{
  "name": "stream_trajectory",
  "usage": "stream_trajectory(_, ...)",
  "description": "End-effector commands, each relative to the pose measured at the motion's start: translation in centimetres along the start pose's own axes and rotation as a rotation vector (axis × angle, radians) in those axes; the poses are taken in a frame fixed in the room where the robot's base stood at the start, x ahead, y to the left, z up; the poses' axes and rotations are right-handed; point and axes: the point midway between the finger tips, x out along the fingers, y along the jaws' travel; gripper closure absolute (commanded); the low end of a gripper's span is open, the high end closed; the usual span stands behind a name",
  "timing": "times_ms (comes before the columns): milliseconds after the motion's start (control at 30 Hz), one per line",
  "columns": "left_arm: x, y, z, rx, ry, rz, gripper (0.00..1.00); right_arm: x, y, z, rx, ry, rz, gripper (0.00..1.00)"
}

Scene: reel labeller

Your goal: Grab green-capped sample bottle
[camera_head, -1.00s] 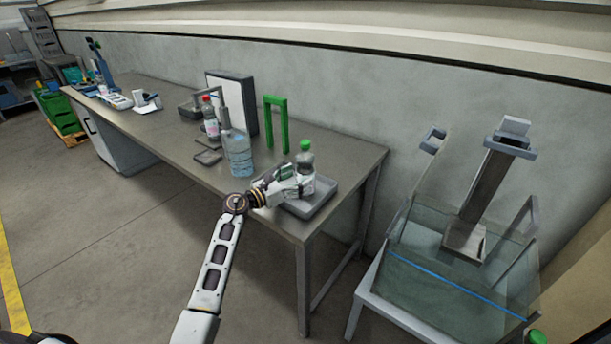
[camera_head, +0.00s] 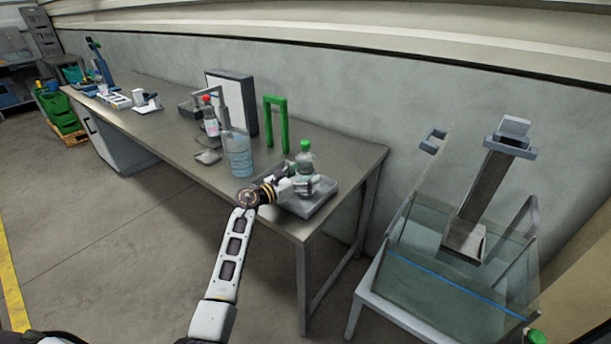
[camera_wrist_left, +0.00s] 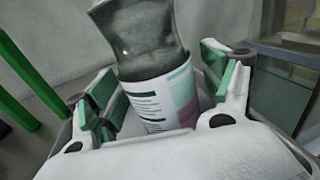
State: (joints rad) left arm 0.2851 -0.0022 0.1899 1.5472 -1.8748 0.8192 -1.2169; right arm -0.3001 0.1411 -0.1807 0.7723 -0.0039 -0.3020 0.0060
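The green-capped sample bottle (camera_head: 306,160) stands upright in the grey tray (camera_head: 318,208) at the near right end of the table. It is clear, with a white, green and pink label that shows in the left wrist view (camera_wrist_left: 150,60). My left gripper (camera_head: 303,186) is level with the lower part of the bottle. In the left wrist view its green-padded fingers (camera_wrist_left: 163,92) are open, one on each side of the bottle, with narrow gaps visible beside it. The cap is out of that view.
A green frame (camera_head: 269,122) stands behind. A glass tank (camera_head: 440,275) is at right.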

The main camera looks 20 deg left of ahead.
Motion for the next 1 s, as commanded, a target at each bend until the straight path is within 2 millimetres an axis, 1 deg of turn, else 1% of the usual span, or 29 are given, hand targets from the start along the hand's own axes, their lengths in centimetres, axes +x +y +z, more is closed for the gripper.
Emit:
stream_trajectory(33,0.0,0.0,0.0,0.0,0.0,0.0,0.26,0.0,0.0,0.0,0.0,0.0,0.0,1.0)
stream_trajectory(67,0.0,0.0,0.0,0.0,0.0,0.0,0.3,0.0,0.0,0.0,0.0,0.0,0.0,1.0)
stream_trajectory(500,0.0,0.0,0.0,0.0,0.0,0.0,0.86,0.0,0.1,0.0,0.0,0.0,0.0,1.0)
stream_trajectory(833,0.0,0.0,0.4,0.002,-0.003,0.001,0.86,0.0,0.1,-0.1,0.0,0.0,0.001,1.0)
stream_trajectory(1000,0.0,0.0,1.5,0.004,-0.004,0.0,0.86,-0.2,0.1,0.0,-0.001,0.001,0.001,1.0)
